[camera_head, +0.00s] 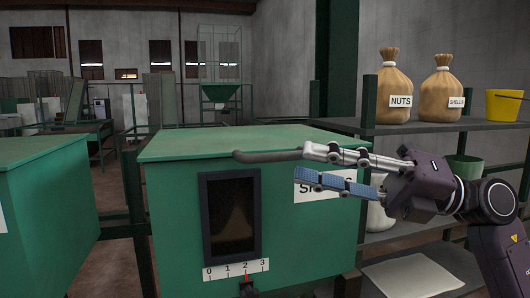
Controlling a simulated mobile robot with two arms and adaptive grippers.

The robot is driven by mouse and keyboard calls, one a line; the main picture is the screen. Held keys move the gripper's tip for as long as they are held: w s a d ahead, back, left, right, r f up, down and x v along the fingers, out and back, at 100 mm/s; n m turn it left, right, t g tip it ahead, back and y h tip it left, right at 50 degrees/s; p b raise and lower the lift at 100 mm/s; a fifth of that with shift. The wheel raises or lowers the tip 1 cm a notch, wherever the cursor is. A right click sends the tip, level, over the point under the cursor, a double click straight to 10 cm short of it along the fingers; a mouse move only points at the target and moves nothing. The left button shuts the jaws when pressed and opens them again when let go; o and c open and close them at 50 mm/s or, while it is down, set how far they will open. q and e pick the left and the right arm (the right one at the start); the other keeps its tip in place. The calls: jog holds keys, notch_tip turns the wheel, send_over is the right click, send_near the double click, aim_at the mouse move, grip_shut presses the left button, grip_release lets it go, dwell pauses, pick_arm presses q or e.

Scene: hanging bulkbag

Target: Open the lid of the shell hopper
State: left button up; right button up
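The green shell hopper (175,225) stands in the middle, with a dark window and a partly covered label starting with "S". Its flat green lid (215,142) lies closed on top. A grey-brown bar handle (266,156) runs along the lid's front edge. My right gripper (303,163) comes in from the right with its two fingers apart. Its upper finger overlaps the handle's right end in view; I cannot tell whether they touch. The lower finger is below the handle, in front of the label. My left gripper is not in view.
Another green hopper (45,215) stands at the left. At the right, a shelf (450,128) holds a NUTS sack (395,88), a SHELLS sack (441,92) and a yellow bucket (503,104). A numbered scale (236,270) sits under the window. Space above the lid is clear.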

aim_at(274, 158)
jog(key=p+x, duration=0.1)
jog(key=x, duration=0.2)
jog(key=shift+a+r, duration=0.15)
jog(key=shift+r, duration=0.1)
jog(key=x, duration=0.3)
jog(key=shift+f+p, duration=0.15)
jog(key=shift+p, duration=0.25)
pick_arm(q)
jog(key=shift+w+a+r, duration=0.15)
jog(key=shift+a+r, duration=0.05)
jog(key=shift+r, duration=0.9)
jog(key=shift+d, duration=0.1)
pick_arm(e)
jog(key=shift+c, duration=0.5)
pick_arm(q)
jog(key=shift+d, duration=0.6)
pick_arm(e)
grip_shut()
